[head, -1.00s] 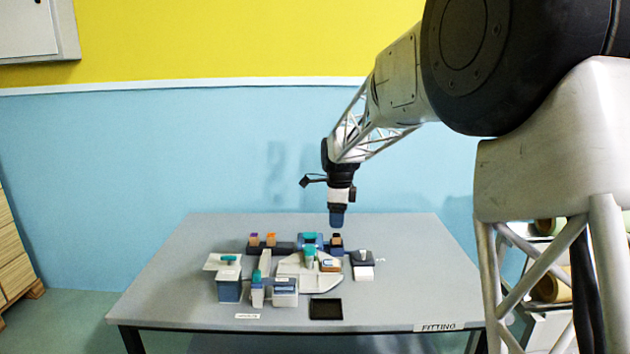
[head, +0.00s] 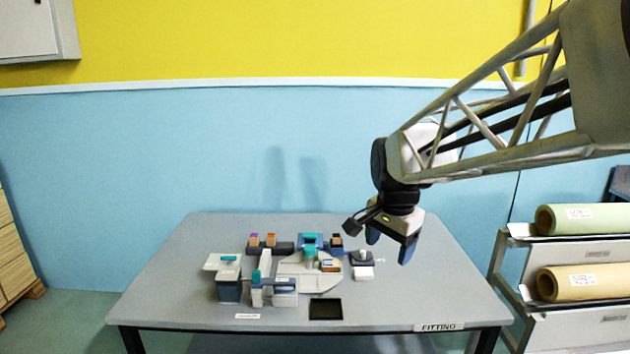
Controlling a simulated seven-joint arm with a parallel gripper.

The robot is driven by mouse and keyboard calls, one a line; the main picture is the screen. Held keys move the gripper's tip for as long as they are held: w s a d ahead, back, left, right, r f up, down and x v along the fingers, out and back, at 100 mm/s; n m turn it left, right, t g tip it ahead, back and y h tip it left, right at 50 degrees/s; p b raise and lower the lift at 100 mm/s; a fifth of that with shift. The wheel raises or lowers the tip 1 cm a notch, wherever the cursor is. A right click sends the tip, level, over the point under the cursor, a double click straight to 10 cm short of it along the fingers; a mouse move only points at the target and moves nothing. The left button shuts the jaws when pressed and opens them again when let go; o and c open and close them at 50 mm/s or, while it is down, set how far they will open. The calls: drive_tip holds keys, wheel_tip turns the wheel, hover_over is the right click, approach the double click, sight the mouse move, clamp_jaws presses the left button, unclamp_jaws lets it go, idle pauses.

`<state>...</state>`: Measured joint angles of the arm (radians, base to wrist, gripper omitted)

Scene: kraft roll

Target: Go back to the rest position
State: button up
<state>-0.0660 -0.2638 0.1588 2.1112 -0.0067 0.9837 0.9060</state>
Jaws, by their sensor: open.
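My gripper (head: 389,250) hangs above the right side of the grey table (head: 430,290) in the head view. Its two blue fingers are apart with nothing between them. It points downward and a little to the right.
A cluster of fixtures with teal-topped parts (head: 309,252) fills the middle of the table. A black tray (head: 325,309) lies at the front. A rack at right holds a green roll (head: 580,219) and a kraft roll (head: 580,283). The table's right side is clear.

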drive_tip(key=s+d+f+n, duration=0.2)
drive_tip(key=s+f+n, duration=0.1)
drive_tip(key=s, duration=0.9)
drive_tip(key=s+d+f+n, duration=0.1)
drive_tip(key=s+n, duration=0.5)
drive_tip(key=s, duration=0.6)
drive_tip(key=shift+d+f+t, duration=0.4)
drive_tip(key=shift+f, duration=0.5)
drive_tip(key=w+a+r+n, duration=0.2)
drive_tip(key=w, duration=0.9)
drive_tip(key=w+a+r+n+g, duration=0.1)
drive_tip(key=w+a, duration=0.1)
drive_tip(key=w, duration=1)
drive_tip(key=w+a+r+n, duration=0.2)
drive_tip(key=w+a, duration=0.1)
drive_tip(key=w, duration=0.8)
drive_tip(key=w+a+f+n, duration=0.1)
drive_tip(key=w+a+f, duration=0.3)
drive_tip(key=w, duration=0.6)
drive_tip(key=w+a+f+n+g, duration=0.1)
drive_tip(key=w+a+f, duration=0.3)
drive_tip(key=w+f, duration=0.4)
drive_tip(key=w+a+f+n, duration=0.2)
drive_tip(key=w+a+f, duration=0.3)
drive_tip(key=w, duration=0.8)
drive_tip(key=shift+w+f+n+g, duration=0.3)
drive_tip(key=shift+w+f, duration=0.1)
drive_tip(key=shift+f, duration=0.25)
drive_tip(key=shift+w+a+f, duration=0.2)
drive_tip(key=shift+w+f, duration=0.05)
